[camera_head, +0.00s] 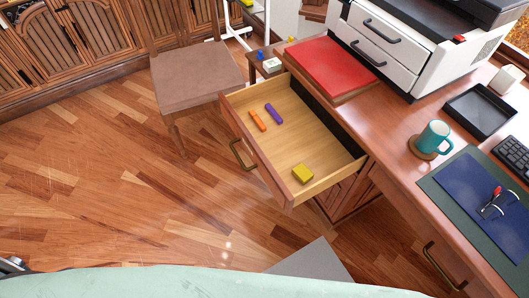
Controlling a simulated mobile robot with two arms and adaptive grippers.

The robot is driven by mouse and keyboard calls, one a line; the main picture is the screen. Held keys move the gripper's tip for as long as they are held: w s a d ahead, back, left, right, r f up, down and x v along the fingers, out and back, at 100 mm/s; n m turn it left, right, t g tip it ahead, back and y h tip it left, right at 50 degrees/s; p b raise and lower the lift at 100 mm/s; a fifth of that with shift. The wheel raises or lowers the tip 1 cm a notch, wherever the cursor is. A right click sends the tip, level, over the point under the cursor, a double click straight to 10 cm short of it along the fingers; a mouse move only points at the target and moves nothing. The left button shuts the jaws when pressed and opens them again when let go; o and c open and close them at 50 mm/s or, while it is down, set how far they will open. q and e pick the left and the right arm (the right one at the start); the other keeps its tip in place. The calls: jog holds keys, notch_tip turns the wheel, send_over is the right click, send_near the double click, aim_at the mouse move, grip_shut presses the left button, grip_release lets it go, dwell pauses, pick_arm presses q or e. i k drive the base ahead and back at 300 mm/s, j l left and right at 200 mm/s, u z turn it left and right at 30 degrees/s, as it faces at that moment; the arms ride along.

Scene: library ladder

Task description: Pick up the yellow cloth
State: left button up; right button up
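A small yellow block-like thing (302,173) lies in the near right part of the open drawer (277,190). I cannot tell whether it is a folded cloth or a pad. Another bit of yellow (257,4) shows at the top edge, by a white frame, mostly cut off. Neither gripper can be made out. A small dark metallic part shows at the lower left edge, too little to identify.
An orange stick (258,120) and a purple stick (274,113) also lie in the drawer. A brown chair (196,76) stands behind it. The desk holds a red folder (333,66), a printer (395,45) and a teal mug (432,138). The wooden floor (100,200) at left is clear.

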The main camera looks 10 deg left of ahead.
aim_at(303, 174)
jog(key=z, duration=2.4)
jog(key=u, duration=0.4)
jog(key=j+u, duration=0.15)
jog(key=u, duration=0.7)
jog(key=i+u, duration=0.1)
jog(key=u, duration=0.75)
jog(key=l+u, duration=0.35)
jog(key=k+l+u, duration=0.15)
jog(key=l+u, duration=0.2)
jog(key=k+l+u, duration=0.1)
jog(key=l+u, duration=0.3)
jog(key=k+l+u, duration=0.2)
jog(key=u, duration=0.15)
jog(key=l, duration=0.15)
